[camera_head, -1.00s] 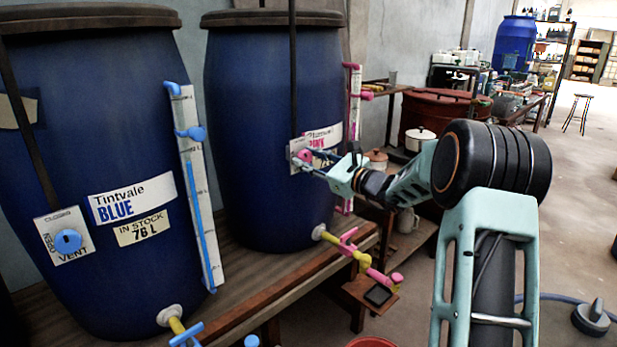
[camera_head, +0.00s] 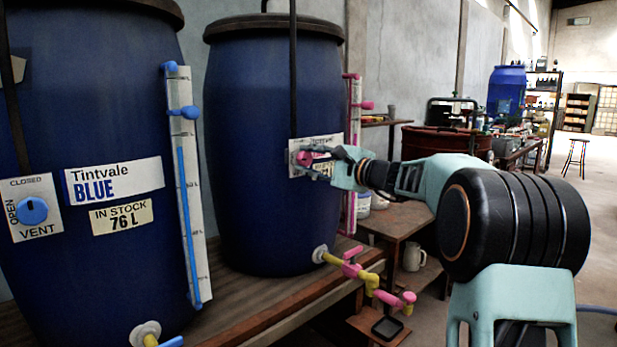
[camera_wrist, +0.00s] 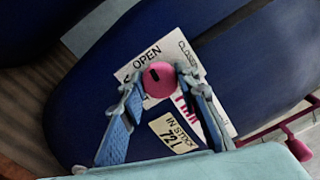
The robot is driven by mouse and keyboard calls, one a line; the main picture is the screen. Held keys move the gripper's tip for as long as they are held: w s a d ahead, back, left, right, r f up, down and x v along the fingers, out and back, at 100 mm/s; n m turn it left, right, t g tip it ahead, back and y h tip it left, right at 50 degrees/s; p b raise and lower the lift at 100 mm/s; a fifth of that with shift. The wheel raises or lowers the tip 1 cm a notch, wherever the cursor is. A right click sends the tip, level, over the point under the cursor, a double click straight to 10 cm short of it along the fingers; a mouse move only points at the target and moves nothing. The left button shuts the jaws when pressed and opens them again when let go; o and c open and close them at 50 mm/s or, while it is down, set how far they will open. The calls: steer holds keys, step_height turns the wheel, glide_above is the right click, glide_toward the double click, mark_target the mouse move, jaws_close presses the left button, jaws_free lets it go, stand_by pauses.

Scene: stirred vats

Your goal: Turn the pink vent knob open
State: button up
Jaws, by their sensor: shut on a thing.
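The pink vent knob (camera_head: 304,158) sits on a white plate on the front of the right blue vat (camera_head: 268,220). My gripper (camera_head: 318,160) reaches it from the right with its fingers at the knob. In the wrist view the round pink knob (camera_wrist: 159,80) lies between the two blue-grey fingertips, which are shut on its sides. A dark mark shows on the knob's face, on the side towards the word OPEN. The plate (camera_wrist: 135,68) reads OPEN at upper left and CLOSED at upper right. My fingers cover part of the plate and labels.
A left blue vat (camera_head: 100,270) has its own blue vent knob (camera_head: 32,211). A pink-marked gauge (camera_head: 353,130) stands right of the right vat. A yellow and pink tap (camera_head: 352,268) sticks out low in front. A vertical dark bar (camera_head: 293,70) runs above the plate.

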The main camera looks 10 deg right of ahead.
steer(key=shift+f+n+b, duration=0.1)
steer(key=shift+n+b, duration=0.6)
steer(key=shift+b, duration=0.05)
steer(key=o, duration=1.2)
steer(key=shift+c, duration=0.2)
steer(key=shift+s, duration=0.1)
steer(key=v, duration=1.2)
